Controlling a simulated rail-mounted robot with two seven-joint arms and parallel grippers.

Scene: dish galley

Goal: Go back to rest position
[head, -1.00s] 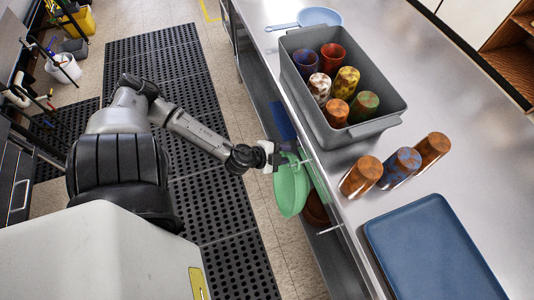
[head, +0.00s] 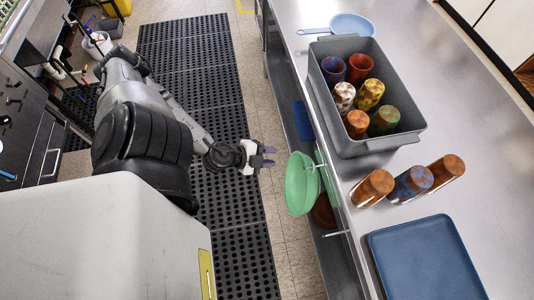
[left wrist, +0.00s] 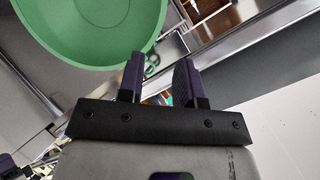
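My left gripper (head: 266,158) is over the floor mat's edge, left of the counter, with nothing between its fingers. The left wrist view shows its two dark fingers (left wrist: 158,82) spread apart. A green bowl-like dish (head: 299,183) is just right of the gripper, tilted at the counter's open side by the lower shelf. It also shows in the left wrist view (left wrist: 85,28), beyond the fingers and apart from them. My right gripper is not in view.
On the steel counter (head: 450,110) stand a grey bin (head: 405,142) of several cups, three patterned cups (head: 411,184) and a blue tray (head: 425,262). A light-blue pan (head: 352,25) lies behind. Black mats (head: 190,60) cover the clear aisle. Dark cabinets (head: 30,130) stand left.

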